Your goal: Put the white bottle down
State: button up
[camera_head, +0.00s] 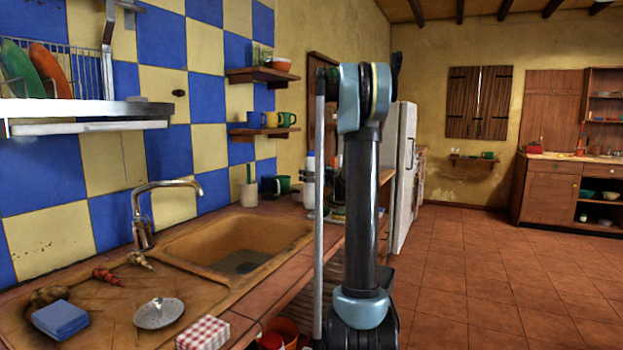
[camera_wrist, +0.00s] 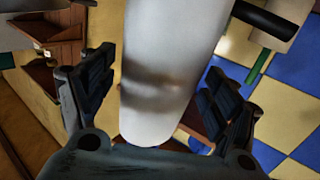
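The white bottle (camera_wrist: 165,60) fills the middle of the wrist view, between the two dark finger pads of my gripper (camera_wrist: 155,90). In the head view the white bottle (camera_head: 309,190) shows upright at the far end of the counter, beside the wall. My gripper (camera_head: 308,175) is a small dark shape across it there, partly behind my arm. I cannot tell if the bottle's base touches the counter (camera_head: 285,207).
The sink (camera_head: 238,250) is nearer. Wall shelves (camera_head: 262,134) with mugs hang above. A white fridge (camera_head: 402,180) stands beyond. The tiled floor at right is clear.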

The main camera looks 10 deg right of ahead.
jog(key=v, duration=1.2)
dwell(0.4)
